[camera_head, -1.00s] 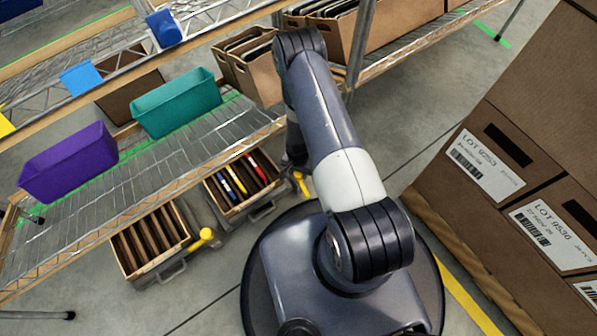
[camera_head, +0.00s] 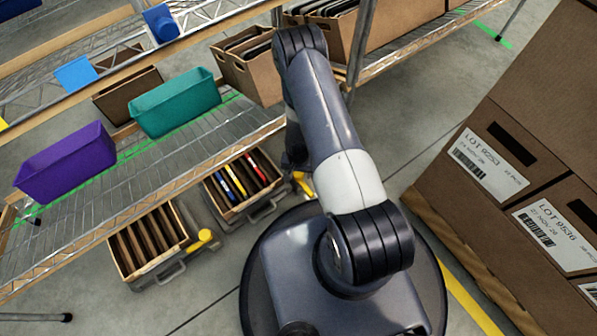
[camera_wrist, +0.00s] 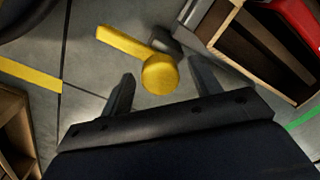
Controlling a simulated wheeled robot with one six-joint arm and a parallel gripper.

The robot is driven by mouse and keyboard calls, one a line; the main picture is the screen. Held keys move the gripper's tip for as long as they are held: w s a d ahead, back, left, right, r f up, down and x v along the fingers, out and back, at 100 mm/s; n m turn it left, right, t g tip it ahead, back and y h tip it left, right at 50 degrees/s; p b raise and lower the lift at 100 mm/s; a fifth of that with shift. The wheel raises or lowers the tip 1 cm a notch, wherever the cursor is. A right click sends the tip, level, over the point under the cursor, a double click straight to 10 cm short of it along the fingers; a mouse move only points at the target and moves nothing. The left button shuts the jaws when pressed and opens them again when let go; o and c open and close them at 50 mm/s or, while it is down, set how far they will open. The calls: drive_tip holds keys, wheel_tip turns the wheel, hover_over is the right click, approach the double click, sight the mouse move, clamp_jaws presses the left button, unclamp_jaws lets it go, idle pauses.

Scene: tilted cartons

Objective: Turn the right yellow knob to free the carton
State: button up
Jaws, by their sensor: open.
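The right yellow knob (camera_wrist: 158,75) has a round end and a straight yellow arm running to the upper left in the wrist view. In the head view it shows partly (camera_head: 302,183) beside my arm. My gripper (camera_wrist: 161,70) is open, with one finger on each side of the round end; contact is not visible. In the head view my arm hides the gripper. The right carton (camera_head: 208,187), holding red, yellow and blue items, sits tilted left of the knob; its corner shows at the upper right of the wrist view (camera_wrist: 222,22).
A second carton (camera_head: 118,262) with brown dividers and its own yellow knob (camera_head: 205,236) stands to the left. A wire shelf (camera_head: 150,175) with purple (camera_head: 65,163) and teal (camera_head: 175,102) bins overhangs both. Stacked lot boxes (camera_head: 490,165) stand at the right.

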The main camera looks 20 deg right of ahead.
drive_tip(key=shift+r, duration=0.1)
wheel_tip(320, 180, up, 11)
drive_tip(key=p, duration=0.3)
drive_tip(key=shift+f+p, duration=0.2)
drive_tip(key=shift+p, duration=0.15)
wheel_tip(320, 180, down, 11)
drive_tip(key=b, duration=0.4)
drive_tip(key=shift+r, duration=0.1)
drive_tip(key=shift+m+p, duration=0.6)
drive_tip(key=shift+m, duration=0.1)
